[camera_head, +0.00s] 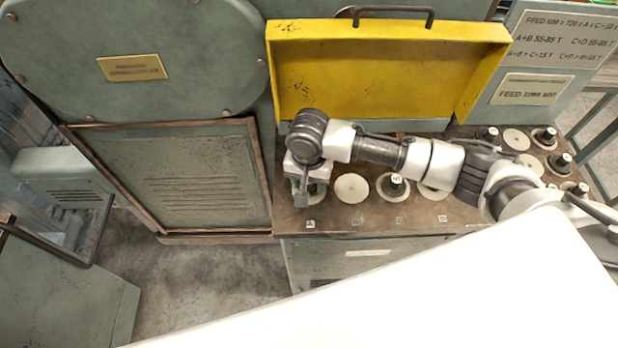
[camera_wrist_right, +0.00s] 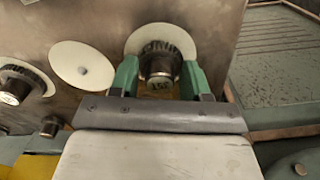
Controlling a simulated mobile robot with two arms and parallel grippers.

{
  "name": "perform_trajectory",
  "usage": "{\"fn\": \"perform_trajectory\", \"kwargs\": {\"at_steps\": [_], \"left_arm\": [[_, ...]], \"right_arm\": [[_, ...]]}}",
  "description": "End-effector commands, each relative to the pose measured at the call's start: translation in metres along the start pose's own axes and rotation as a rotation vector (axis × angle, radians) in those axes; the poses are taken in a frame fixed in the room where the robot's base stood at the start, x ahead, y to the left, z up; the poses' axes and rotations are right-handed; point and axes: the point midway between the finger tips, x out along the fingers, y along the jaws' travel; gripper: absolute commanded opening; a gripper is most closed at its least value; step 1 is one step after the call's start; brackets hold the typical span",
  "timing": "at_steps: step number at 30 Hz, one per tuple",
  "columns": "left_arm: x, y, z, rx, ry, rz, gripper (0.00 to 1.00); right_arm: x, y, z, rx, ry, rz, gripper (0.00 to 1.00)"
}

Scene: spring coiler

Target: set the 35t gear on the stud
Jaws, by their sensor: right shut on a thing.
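My right gripper (camera_head: 306,190) points down over the left end of the brown bench top. In the right wrist view its green fingers (camera_wrist_right: 160,78) are shut on the dark 35t gear (camera_wrist_right: 159,64). The gear has a pale hub face with a label that looks like 35T, seen upside down. A pale disc (camera_wrist_right: 183,38) lies around and under the gear; I cannot tell whether the gear touches it. In the head view the gripper hides most of the gear. I cannot pick out the stud in these frames. My left gripper is not in view.
Beside the gripper are an empty pale disc (camera_head: 352,188) and another dark gear (camera_head: 393,186). Several more gears and discs stand at the right of the bench. A yellow panel (camera_head: 385,75) rises behind. A green machine door (camera_head: 180,180) is to the left.

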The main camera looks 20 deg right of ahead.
Motion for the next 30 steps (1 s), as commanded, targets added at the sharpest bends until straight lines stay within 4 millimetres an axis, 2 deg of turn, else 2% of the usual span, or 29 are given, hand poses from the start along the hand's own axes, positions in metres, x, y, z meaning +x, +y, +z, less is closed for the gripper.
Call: {"fn": "perform_trajectory", "kwargs": {"at_steps": [12,13,18,26,30], "left_arm": [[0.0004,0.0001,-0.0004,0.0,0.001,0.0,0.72],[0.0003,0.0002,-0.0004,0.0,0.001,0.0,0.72],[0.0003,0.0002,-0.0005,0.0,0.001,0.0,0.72],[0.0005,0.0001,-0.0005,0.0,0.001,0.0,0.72],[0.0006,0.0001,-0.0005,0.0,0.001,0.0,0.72]], "right_arm": [[0.0046,-0.0005,0.0,0.0,0.0,-0.002,0.16],[0.0046,-0.0006,0.0,-0.001,0.0,-0.002,0.48],[0.0046,-0.0005,0.0,-0.001,0.0,-0.002,0.74],[0.005,-0.0001,0.0003,-0.001,-0.001,0.0,0.77],[-0.0032,-0.0006,0.0,-0.001,0.0,-0.002,0.77]]}}
